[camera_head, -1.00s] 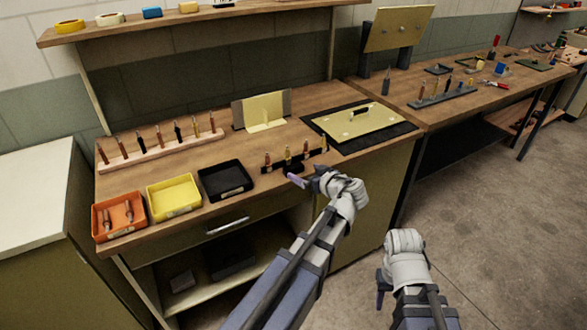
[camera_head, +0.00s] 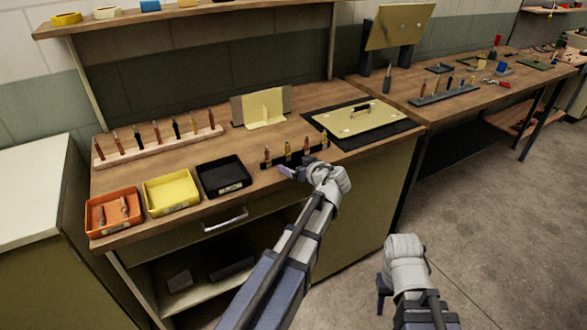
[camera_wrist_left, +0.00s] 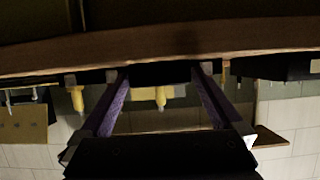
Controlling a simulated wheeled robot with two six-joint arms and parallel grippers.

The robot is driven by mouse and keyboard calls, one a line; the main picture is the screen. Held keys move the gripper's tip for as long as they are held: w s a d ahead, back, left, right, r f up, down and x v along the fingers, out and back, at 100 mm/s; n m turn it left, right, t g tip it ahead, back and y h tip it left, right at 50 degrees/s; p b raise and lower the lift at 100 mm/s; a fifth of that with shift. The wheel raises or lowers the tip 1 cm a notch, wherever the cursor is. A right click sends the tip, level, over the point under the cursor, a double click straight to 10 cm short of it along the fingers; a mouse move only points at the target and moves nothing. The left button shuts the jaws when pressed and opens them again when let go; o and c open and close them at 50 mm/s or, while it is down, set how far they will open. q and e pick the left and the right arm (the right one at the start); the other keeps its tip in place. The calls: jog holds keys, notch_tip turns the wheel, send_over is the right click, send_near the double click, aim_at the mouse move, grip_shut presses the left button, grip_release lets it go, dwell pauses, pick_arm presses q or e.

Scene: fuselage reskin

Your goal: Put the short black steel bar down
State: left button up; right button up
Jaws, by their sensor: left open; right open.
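A short black bar (camera_head: 316,151) with several copper and brass pins standing upright in it rests at the front edge of the wooden bench. My left gripper (camera_head: 286,170) is open at the front side of this bar, low by the bench edge. In the left wrist view, the two fingers (camera_wrist_left: 160,85) are spread apart. A dark piece (camera_wrist_left: 160,72), seemingly the bar, shows between and beyond their tips, with a brass pin by it. I cannot tell whether the fingers touch it. My right gripper (camera_head: 382,286) is open and empty, low in front of the bench.
Orange (camera_head: 113,212), yellow (camera_head: 171,194) and black (camera_head: 223,176) trays line the bench's front left. A wooden rack of pins (camera_head: 158,145) stands behind them. A pale yellow panel with a handle (camera_head: 358,118) lies on a black mat to the right.

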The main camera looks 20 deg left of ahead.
pick_arm(q)
grip_shut()
dwell(0.8)
